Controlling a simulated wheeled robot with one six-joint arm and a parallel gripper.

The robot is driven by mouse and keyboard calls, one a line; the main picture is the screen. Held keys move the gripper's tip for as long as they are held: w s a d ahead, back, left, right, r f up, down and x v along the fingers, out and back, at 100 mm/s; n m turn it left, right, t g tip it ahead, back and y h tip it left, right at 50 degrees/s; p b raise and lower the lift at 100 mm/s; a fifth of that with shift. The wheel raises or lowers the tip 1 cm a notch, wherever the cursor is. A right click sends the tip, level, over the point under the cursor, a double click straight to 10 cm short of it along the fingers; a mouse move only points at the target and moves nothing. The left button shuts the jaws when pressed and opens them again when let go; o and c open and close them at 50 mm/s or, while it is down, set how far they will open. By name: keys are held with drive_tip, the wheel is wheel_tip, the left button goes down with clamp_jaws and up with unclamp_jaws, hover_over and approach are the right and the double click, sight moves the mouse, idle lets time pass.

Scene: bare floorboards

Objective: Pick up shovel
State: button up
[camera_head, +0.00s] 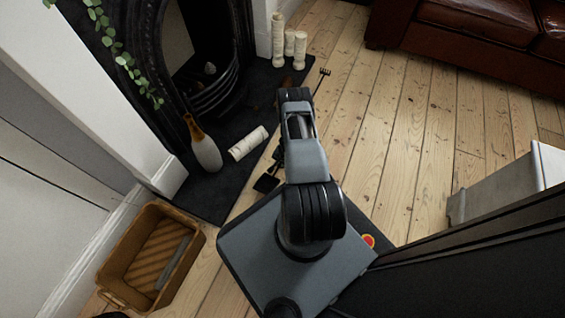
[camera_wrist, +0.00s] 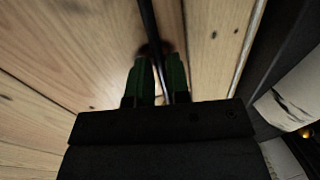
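The long thin dark tool that looks like the shovel lies along the hearth's edge in the head view. Its flat black end (camera_head: 266,183) shows left of my arm, and a thin rod with a small toothed end (camera_head: 323,73) shows beyond it. My arm hides the middle, so I cannot tell whether both ends belong to one tool. In the wrist view a dark rod (camera_wrist: 149,22) runs down between the green fingers of my gripper (camera_wrist: 158,62). The fingers stand close on both sides of it and look shut on it, low over the floorboards.
A bottle (camera_head: 205,148) and a white candle lying down (camera_head: 248,143) are on the dark hearth (camera_head: 215,192) at left. More candles (camera_head: 278,42) stand at its far end. A wicker basket (camera_head: 118,248) is at lower left. Open floorboards (camera_head: 400,130) lie right, before a leather sofa (camera_head: 480,45).

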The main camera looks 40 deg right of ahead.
drive_tip(key=shift+f, duration=0.1)
drive_tip(key=shift+c, duration=0.5)
clamp_jaws()
